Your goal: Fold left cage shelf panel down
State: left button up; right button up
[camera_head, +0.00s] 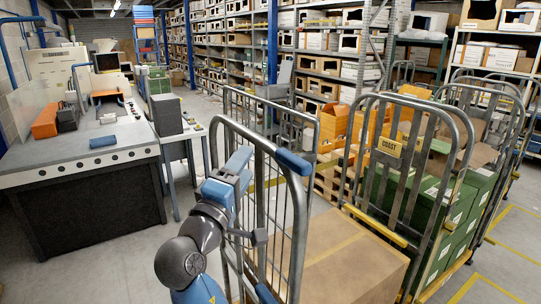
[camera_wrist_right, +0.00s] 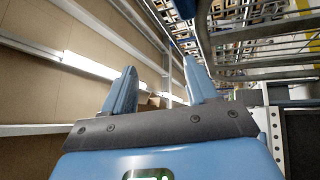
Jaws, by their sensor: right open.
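The left roll cage (camera_head: 225,135) is a grey tube frame with upright bars and a blue sleeve (camera_head: 293,162) on its near top corner. A large cardboard box (camera_head: 345,265) stands inside it. I cannot tell a separate shelf panel apart from the cage's barred sides. My right gripper (camera_head: 240,160) is at the near barred side, close to the top rail; whether it touches the rail is unclear. In the right wrist view my right gripper (camera_wrist_right: 162,85) has its two blue fingers apart, with nothing held between them. My left gripper is not in view.
A grey workbench (camera_head: 75,160) is at the left. Tall shelving (camera_head: 330,65) fills the back. Floor is clear between bench and cage.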

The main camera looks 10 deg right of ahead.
aim_at(288, 165)
jog(key=d+g+h, duration=0.1)
jog(key=d, duration=0.1)
jog(key=w+d+f+g+p, duration=0.1)
jog(key=d+g, duration=0.1)
jog(key=d, duration=0.1)
jog(key=w+d+f+g+h+p, duration=0.1)
jog(key=d, duration=0.1)
jog(key=shift+d+f+h, duration=0.1)
jog(key=shift+d+h, duration=0.2)
jog(key=shift+d, duration=0.1)
jog(key=x, duration=0.1)
jog(key=p+x, duration=0.1)
jog(key=x, duration=0.2)
jog(key=shift+s+d+f, duration=0.1)
jog(key=shift+s+d, duration=0.05)
jog(key=shift+d, duration=0.25)
jog(key=shift+w+d, duration=0.15)
jog(key=shift+w, duration=0.15)
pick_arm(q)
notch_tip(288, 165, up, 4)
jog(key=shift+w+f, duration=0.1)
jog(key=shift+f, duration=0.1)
pick_arm(e)
jog(key=shift+w, duration=0.1)
grip_shut()
